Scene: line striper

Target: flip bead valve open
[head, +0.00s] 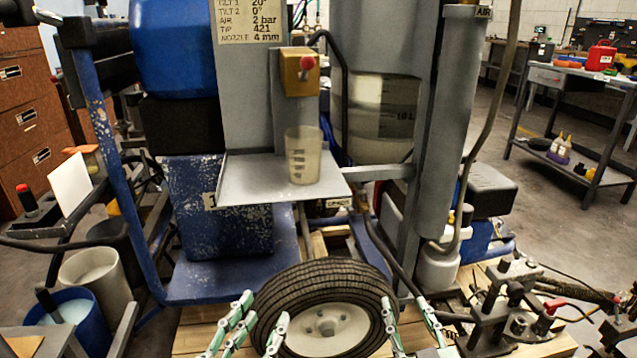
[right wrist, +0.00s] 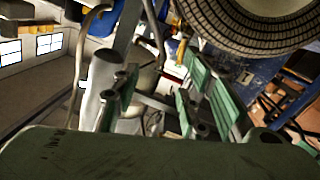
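A brass-coloured block with a red knob (head: 300,71) is fixed to the grey upright panel of the striper. It looks like the bead valve, but no label on it confirms this. A clear measuring cup (head: 303,156) stands below it on a grey shelf (head: 265,184). My left gripper (head: 264,308) is open and empty, low in front of the wheel. My right gripper (head: 405,303) is open and empty at the wheel's right side, and its spread green fingers show in the right wrist view (right wrist: 160,85). Both are well below the block and apart from it.
A black-tyred wheel (head: 325,314) stands below the shelf. A translucent tank (head: 381,105) and a grey cylinder (head: 455,110) stand behind and right. A metal clamp-like fixture with a red-tipped lever (head: 555,305) is at lower right. Buckets (head: 95,275) stand at left.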

